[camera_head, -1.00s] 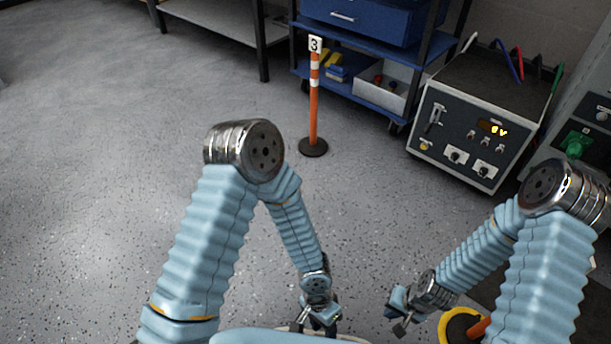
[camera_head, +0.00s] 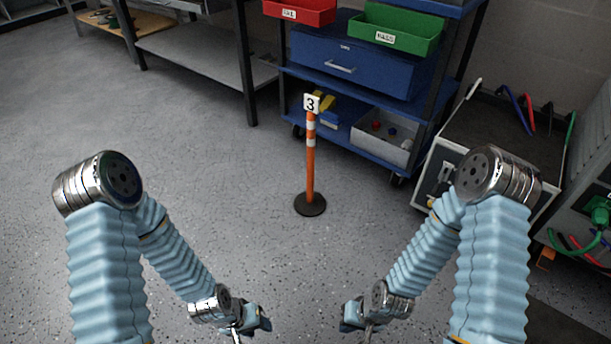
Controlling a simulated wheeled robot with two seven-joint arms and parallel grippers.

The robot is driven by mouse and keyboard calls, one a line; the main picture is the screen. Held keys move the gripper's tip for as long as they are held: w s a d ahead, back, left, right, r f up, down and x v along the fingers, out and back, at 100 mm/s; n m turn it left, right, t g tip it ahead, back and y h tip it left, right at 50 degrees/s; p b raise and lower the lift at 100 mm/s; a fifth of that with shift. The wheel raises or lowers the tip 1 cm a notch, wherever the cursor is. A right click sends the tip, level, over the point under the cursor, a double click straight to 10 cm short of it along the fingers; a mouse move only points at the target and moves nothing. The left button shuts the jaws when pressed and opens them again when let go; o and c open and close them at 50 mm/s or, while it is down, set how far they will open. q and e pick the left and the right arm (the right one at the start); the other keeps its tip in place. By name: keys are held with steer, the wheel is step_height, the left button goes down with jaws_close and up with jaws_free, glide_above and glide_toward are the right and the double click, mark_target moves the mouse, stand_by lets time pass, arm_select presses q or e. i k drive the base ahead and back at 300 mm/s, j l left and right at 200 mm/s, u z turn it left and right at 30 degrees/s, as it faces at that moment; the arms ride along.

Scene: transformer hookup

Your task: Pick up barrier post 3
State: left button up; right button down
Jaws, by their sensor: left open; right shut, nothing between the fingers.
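Barrier post 3 (camera_head: 310,172) stands upright on the floor ahead, near the middle of the head view. It is orange with white bands, a black round base and a white plate with the number 3 on top. My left gripper (camera_head: 240,338) is low in the view, left of the post and nearer to me; it is open, with its fingertips partly cut off by the lower edge. My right gripper (camera_head: 368,336) is low and right of the post, shut and empty. Neither gripper touches the post.
A blue cart (camera_head: 400,132) with red and green bins stands close behind the post. A grey power unit (camera_head: 435,180) stands to the right, with coloured cables nearby. A metal bench (camera_head: 195,55) is at the back left. The floor left of the post is clear.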

mark_target(309, 204)
steer(key=i+l, duration=1)
steer(key=i, duration=0.1)
